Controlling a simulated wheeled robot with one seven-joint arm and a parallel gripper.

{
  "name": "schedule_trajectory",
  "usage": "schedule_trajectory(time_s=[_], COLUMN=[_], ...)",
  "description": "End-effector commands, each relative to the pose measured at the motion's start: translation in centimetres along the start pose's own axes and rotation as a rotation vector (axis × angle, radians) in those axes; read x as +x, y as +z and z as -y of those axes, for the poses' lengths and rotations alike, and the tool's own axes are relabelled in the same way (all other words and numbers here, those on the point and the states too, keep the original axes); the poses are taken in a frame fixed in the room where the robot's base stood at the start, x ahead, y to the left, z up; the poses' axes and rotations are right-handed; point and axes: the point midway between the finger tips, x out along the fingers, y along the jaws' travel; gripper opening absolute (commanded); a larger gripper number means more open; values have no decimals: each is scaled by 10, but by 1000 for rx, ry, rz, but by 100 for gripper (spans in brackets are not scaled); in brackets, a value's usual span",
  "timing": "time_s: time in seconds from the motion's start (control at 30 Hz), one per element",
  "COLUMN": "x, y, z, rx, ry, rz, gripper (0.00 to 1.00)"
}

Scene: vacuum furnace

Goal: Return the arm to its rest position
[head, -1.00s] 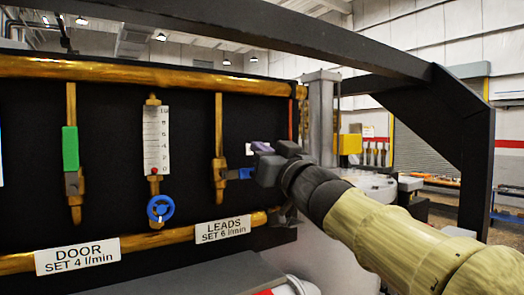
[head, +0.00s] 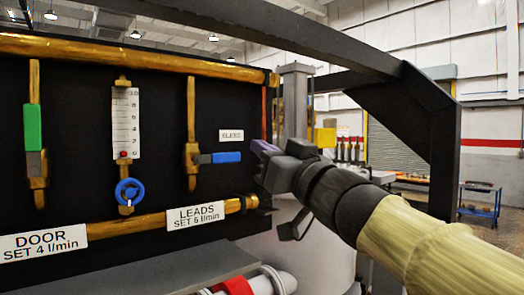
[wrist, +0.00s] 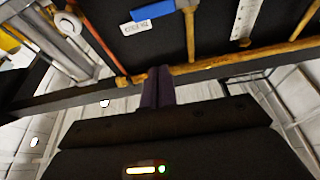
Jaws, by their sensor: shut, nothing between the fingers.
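My gripper (head: 260,150) is to the right of the blue valve handle (head: 226,157) in the head view, apart from it in the picture, with nothing held. In the wrist view its fingers (wrist: 158,88) are together, pointing toward the pipe panel. My arm comes in from the lower right. The blue handle lies horizontal on the vertical brass pipe above the LEADS sign (head: 195,215); it also shows in the wrist view (wrist: 153,11) near a white label.
The black panel (head: 75,130) carries brass pipes, a flow gauge (head: 125,122) with a blue wheel (head: 130,191), and a green handle (head: 33,127). A blue cart (head: 478,202) is far right.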

Motion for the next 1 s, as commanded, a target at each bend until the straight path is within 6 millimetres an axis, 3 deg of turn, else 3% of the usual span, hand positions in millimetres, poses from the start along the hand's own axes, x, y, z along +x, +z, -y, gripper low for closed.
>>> schedule_trajectory(time_s=[0.2, 0.27, 0.37, 0.47, 0.67, 0.8, 1.0], x=[0, -1, -6, -17, -60, -102, -178], y=[4, 13, 42, 87, 189, 260, 355], z=[-3, -8, -28, -56, -111, -138, -156], rx=[0, 3, 9, 14, 28, 44, 84], ry=[9, 28, 94, 194, 406, 531, 670], rz=[6, 18, 60, 134, 339, 507, 774], gripper=[0, 0, 0, 0, 0, 0, 0])
